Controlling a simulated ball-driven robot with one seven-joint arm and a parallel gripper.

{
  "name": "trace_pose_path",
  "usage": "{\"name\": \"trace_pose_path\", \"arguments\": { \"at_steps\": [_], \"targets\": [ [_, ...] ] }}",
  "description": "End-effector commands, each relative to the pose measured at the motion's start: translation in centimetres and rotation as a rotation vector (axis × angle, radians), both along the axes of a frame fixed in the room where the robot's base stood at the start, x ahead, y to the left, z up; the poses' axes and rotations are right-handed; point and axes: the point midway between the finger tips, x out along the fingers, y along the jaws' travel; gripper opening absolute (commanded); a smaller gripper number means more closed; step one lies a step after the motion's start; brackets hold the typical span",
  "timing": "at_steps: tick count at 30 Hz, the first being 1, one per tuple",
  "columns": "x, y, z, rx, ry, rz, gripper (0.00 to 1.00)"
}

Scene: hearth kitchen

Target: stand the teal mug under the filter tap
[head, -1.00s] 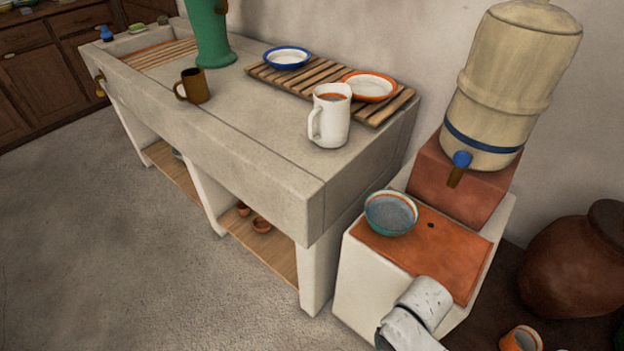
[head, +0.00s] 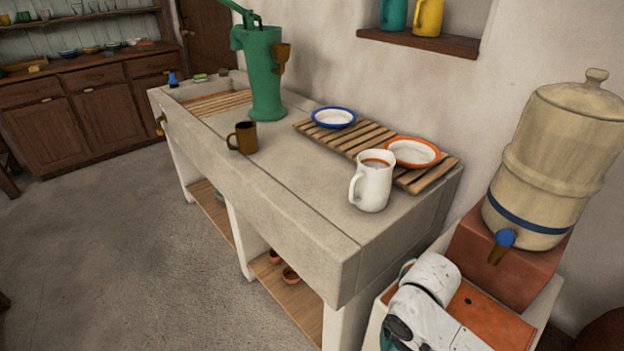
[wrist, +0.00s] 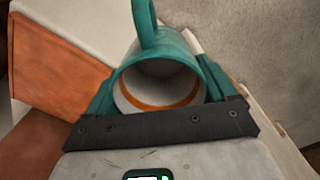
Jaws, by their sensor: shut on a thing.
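The teal mug (wrist: 172,45), with a pale inside and an orange band, is between the fingers of my gripper (wrist: 160,82) in the wrist view. The gripper is shut on it, its handle at the top of that view. In the head view, my arm covers most of the mug and gripper. The filter tap (head: 496,254), with a blue knob (head: 505,239), is low on the cream water filter (head: 562,160). My arm is left of and below the tap.
The filter stands on a terracotta block (head: 505,268) above an orange-topped stand (head: 495,317). Left is a stone counter (head: 300,210) with a white jug (head: 371,188), brown mug (head: 244,138) and slatted rack (head: 345,142).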

Motion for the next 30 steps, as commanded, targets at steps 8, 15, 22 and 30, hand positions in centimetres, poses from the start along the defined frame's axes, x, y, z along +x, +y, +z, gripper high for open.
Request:
{"name": "trace_pose_path", "arguments": {
  "at_steps": [8, 15, 22, 30],
  "targets": [
    [0.0, 0.0, 5.0, 0.000, -0.001, 0.001, 0.50],
    [-0.2, 0.0, 6.2, 0.000, 0.000, 0.000, 0.50],
    [-2.8, -0.3, 2.7, -0.003, 0.003, -0.004, 0.50],
    [-4.3, -0.1, 0.9, -0.004, -0.005, 0.006, 0.50]
  ]
}}
